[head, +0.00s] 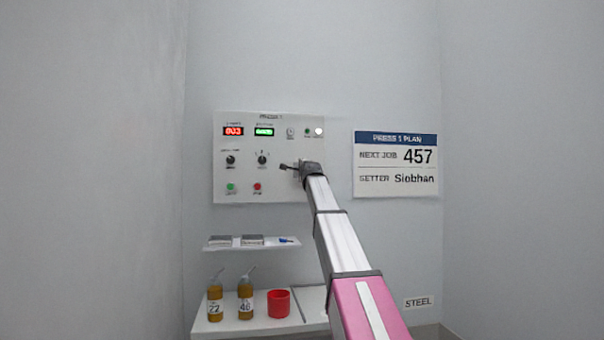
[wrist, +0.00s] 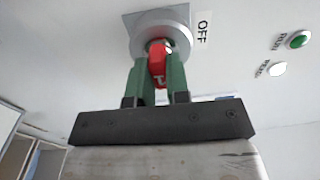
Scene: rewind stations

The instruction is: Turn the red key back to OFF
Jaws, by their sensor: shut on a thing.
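The red key (wrist: 157,62) sits in a round silver lock on the panel in the wrist view. An OFF label (wrist: 203,28) is beside the lock, to its upper right. My gripper (wrist: 158,72) is at the lock, its green fingers on either side of the key and shut on it. In the head view my gripper (head: 302,168) reaches the right part of the white control panel (head: 225,185). There my arm hides the key and lock.
A green RUN lamp (wrist: 299,39) and a white lit lamp (wrist: 278,69) are right of the lock. Below the panel are a small shelf (head: 215,248) and a lower shelf with two bottles and a red cup (head: 279,303). A plan sign (head: 396,188) hangs to the right.

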